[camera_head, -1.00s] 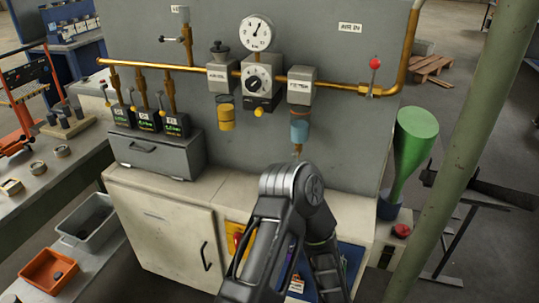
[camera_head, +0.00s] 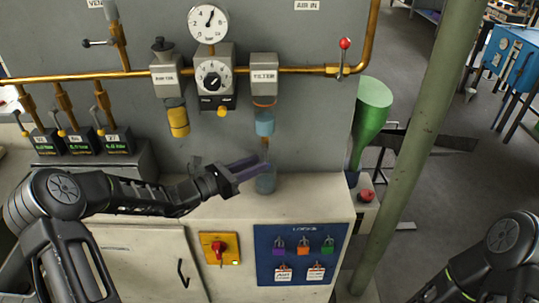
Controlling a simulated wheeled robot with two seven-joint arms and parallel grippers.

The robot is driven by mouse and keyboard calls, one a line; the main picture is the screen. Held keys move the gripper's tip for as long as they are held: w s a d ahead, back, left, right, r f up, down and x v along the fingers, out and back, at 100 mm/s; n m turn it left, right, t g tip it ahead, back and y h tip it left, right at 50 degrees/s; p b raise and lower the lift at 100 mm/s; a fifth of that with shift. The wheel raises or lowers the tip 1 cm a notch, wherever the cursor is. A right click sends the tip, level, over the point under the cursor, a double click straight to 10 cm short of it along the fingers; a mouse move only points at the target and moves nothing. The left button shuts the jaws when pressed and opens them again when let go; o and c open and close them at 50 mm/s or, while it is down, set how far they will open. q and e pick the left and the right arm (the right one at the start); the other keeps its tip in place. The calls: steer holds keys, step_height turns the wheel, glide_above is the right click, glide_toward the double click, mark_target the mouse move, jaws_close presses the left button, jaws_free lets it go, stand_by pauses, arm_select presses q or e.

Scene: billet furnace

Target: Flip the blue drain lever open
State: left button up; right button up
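The filter (camera_head: 263,68) hangs on the brass pipe with a blue bowl (camera_head: 265,122) and a thin brass drain stem (camera_head: 266,142) below it. I cannot make out a separate blue lever; it is too small or hidden near the stem. A small grey-blue cup (camera_head: 266,183) stands on the cabinet top under the stem. My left gripper (camera_head: 264,166) points right, just below the stem and by the cup's rim. Its two fingers look apart with nothing clearly between them. My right arm (camera_head: 490,262) shows at lower right; its gripper is out of view.
The pressure gauge (camera_head: 209,23), a yellow-bowled unit (camera_head: 178,118) and a red-knobbed lever (camera_head: 344,46) are on the panel. A green funnel (camera_head: 371,115) stands right of the cabinet, beside a green post (camera_head: 420,150). A lock board (camera_head: 302,252) is on the cabinet front.

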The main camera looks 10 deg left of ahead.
arm_select(q)
steer(key=p+x, duration=0.1)
steer(key=x, duration=0.6)
steer(key=shift+w+d, duration=0.25)
steer(key=shift+f, duration=0.1)
jaws_close()
stand_by(0.5)
